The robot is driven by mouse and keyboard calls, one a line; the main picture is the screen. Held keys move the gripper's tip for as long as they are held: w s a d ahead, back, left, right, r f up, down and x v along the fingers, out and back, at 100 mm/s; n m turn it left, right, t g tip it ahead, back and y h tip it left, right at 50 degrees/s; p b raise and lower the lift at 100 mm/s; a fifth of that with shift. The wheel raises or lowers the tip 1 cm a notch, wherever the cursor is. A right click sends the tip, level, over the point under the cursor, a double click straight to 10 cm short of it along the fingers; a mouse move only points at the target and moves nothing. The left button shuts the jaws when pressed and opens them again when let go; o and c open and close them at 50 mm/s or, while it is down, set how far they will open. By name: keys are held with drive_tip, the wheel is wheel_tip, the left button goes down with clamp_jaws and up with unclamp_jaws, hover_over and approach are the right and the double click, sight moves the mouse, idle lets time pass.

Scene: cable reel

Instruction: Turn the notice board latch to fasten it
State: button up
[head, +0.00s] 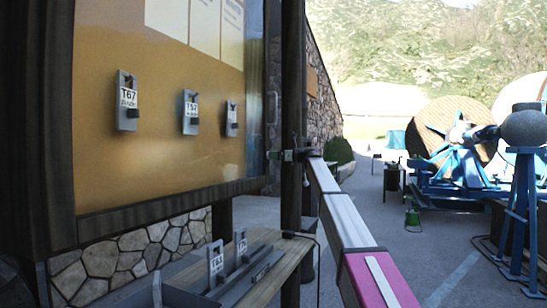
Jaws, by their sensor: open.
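The notice board (160,160) fills the left of the head view, a yellow panel in a dark wooden frame. A small pale upright fitting (272,107) sits at its right edge; I cannot tell if it is a handle or part of the latch. My gripper (282,155) is small in view at the far end of my arm, open, close to the board's right edge and beside a dark post. The latch cannot be made out clearly near the fingers. I cannot tell whether the fingers touch anything.
Tags hang on the board, one marked T67 (127,100). Below is a bench (265,285) with more tags in a grey rack. A stone wall stands behind. Large cable reels (450,130) on blue stands are at the right. Paved ground between is mostly open.

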drive_tip(key=shift+x, duration=0.9)
drive_tip(key=c, duration=0.9)
